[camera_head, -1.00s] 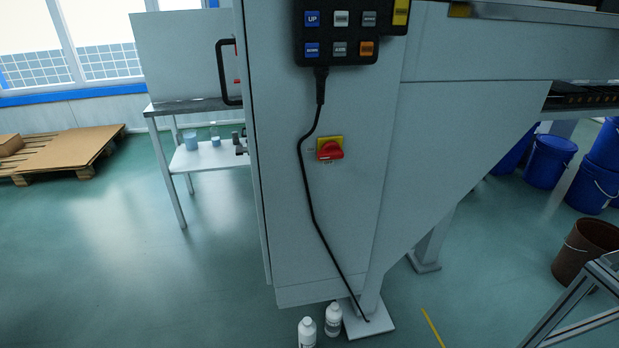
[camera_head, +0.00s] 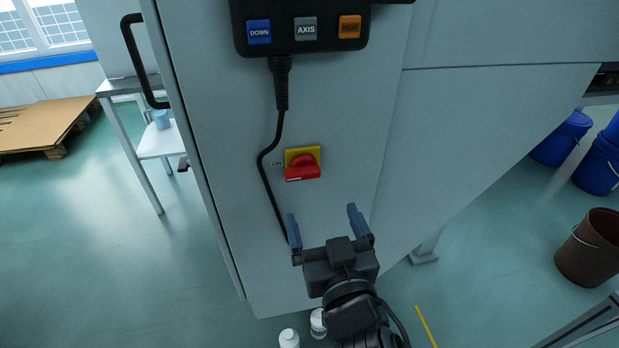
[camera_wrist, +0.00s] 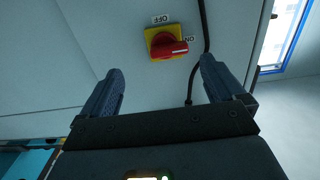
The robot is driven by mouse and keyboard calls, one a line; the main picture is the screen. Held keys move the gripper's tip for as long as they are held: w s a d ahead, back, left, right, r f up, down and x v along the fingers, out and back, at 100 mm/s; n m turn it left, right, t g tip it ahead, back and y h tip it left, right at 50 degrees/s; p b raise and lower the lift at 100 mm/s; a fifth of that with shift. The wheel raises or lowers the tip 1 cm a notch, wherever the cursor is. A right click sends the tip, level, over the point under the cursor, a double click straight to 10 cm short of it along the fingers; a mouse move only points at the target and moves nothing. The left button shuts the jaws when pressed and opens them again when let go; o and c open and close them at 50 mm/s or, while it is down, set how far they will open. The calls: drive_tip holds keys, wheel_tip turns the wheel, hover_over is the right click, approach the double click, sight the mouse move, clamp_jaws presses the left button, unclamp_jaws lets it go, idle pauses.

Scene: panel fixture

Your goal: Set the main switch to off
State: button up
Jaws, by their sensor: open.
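The main switch (camera_head: 302,166) is a red rotary knob on a yellow plate, mounted on the grey cabinet panel (camera_head: 340,110). In the wrist view the switch (camera_wrist: 167,46) shows between and beyond my fingertips, with the labels OFF and ON on the panel beside it. The knob's handle points toward the ON label. My gripper (camera_head: 325,219) is open and empty, below the switch in the head view and apart from it. Its two blue fingers (camera_wrist: 158,78) are spread wide in the wrist view.
A black cable (camera_head: 268,180) hangs from the button pendant (camera_head: 300,30) and runs just left of the switch. A black door handle (camera_head: 138,60) sticks out at the cabinet's left edge. White bottles (camera_head: 289,338) stand on the floor below.

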sight(303, 177)
drive_tip(key=x, duration=0.3)
drive_tip(key=r+p+x, duration=0.1)
drive_tip(key=x, duration=0.2)
drive_tip(key=a+x, duration=0.1)
drive_tip(key=x, duration=0.2)
drive_tip(key=shift+w+a+r, duration=0.1)
drive_tip(key=shift+a+r, duration=0.1)
drive_tip(key=shift+r, duration=0.05)
drive_tip(key=c, duration=1)
